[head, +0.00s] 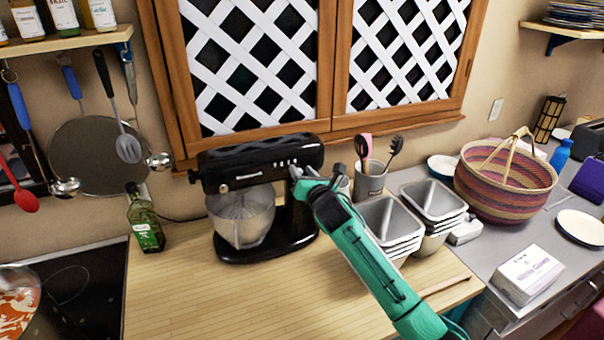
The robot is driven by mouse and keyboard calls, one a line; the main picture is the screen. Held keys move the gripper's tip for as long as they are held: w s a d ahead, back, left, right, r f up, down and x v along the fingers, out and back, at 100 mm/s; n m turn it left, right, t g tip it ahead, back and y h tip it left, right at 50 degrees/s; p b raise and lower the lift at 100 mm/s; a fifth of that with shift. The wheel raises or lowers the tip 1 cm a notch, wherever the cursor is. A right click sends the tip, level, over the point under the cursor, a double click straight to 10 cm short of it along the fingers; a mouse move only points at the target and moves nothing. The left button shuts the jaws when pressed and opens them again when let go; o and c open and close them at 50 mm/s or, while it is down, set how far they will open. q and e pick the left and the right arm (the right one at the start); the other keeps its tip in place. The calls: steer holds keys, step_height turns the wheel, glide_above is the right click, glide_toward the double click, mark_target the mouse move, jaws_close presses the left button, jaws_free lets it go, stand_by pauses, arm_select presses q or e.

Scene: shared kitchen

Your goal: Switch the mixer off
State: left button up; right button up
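The black stand mixer (262,163) stands on the wooden counter at the back, with its metal bowl (243,218) under the head. A row of small light buttons or marks shows on the side of the mixer head, towards its right end. My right gripper (297,174) is at the right end of the mixer, just below those marks, with its arm coming from the lower right. I cannot tell whether it touches the mixer or whether its fingers are apart. It hides part of the mixer's stand. My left gripper is not in view.
A green bottle (145,222) stands left of the mixer, near the stove (85,285). A utensil cup (370,180) and stacked metal pans (388,222) stand to the right. A woven basket (505,183) and white box (527,274) are farther right. The counter's front is clear.

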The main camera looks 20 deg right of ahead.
steer(key=shift+a, duration=0.15)
steer(key=s+b, duration=0.5)
steer(key=s, duration=0.8)
steer(key=shift+s+d, duration=0.35)
steer(key=shift+s, duration=0.05)
